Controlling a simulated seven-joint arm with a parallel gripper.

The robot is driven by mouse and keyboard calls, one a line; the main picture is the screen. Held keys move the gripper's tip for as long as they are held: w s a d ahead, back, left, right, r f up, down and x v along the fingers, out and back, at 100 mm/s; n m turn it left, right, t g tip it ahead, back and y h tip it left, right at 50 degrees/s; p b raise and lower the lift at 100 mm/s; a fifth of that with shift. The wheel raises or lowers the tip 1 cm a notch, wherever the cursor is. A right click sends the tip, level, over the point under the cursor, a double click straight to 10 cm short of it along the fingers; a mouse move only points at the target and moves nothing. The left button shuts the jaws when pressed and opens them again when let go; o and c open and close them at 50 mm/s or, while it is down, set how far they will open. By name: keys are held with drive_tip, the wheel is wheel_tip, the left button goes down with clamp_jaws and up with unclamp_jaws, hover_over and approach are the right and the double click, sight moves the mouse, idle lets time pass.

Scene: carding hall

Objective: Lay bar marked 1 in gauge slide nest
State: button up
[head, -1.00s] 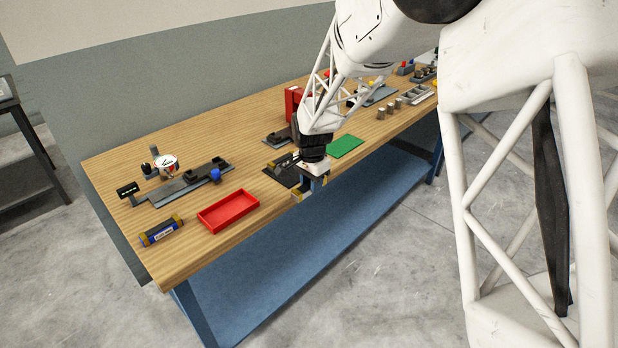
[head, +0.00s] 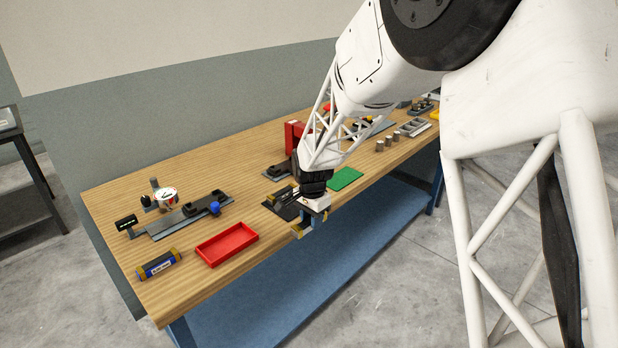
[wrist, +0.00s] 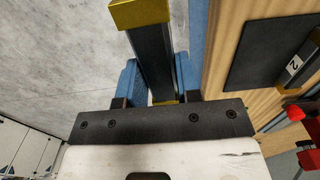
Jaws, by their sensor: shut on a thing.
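My gripper (head: 309,227) has blue fingers shut on a dark bar with yellow ends (wrist: 152,55), held out past the table's front edge. The held bar's mark does not show. The gauge slide (head: 180,215) is a grey rail at the left of the table, with dark blocks, a blue knob and a dial gauge (head: 167,199) behind it. I cannot make out whether its nest holds anything. Another bar, marked 2 (wrist: 295,66), lies on the black mat (wrist: 247,55) beside my gripper.
A red tray (head: 226,258) lies in front of the slide. A small display (head: 126,222) stands at the slide's left end. A green mat (head: 345,179) and a red stand (head: 293,136) are beyond my gripper.

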drive_tip(key=w+d+f+n, duration=0.3)
drive_tip(key=d+f, duration=0.2)
drive_tip(key=f, duration=0.7)
drive_tip(key=w+d+f+n, duration=0.3)
drive_tip(key=d+f, duration=0.2)
drive_tip(key=f, duration=0.7)
drive_tip(key=w+d+f+n, duration=0.3)
drive_tip(key=d+f, duration=0.3)
drive_tip(key=f, duration=0.6)
drive_tip(key=shift+f, duration=0.25)
drive_tip(key=shift+r, duration=0.1)
drive_tip(key=s+a+r+m, duration=0.3)
drive_tip(key=a+r, duration=0.2)
drive_tip(key=r, duration=0.7)
drive_tip(key=s+a+r+m, duration=0.3)
drive_tip(key=a+r, duration=0.2)
drive_tip(key=r, duration=0.7)
drive_tip(key=s+a+r+m, duration=0.3)
drive_tip(key=a+r, duration=0.3)
drive_tip(key=r, duration=0.6)
drive_tip(key=shift+r, duration=0.2)
drive_tip(key=shift+w, duration=0.1)
drive_tip(key=w+a, duration=0.1)
drive_tip(key=w, duration=0.3)
drive_tip(key=w+a+f, duration=0.1)
drive_tip(key=w, duration=0.4)
drive_tip(key=w+a, duration=0.1)
drive_tip(key=w, duration=0.3)
drive_tip(key=shift+w+f, duration=0.2)
drive_tip(key=shift+w, duration=0.15)
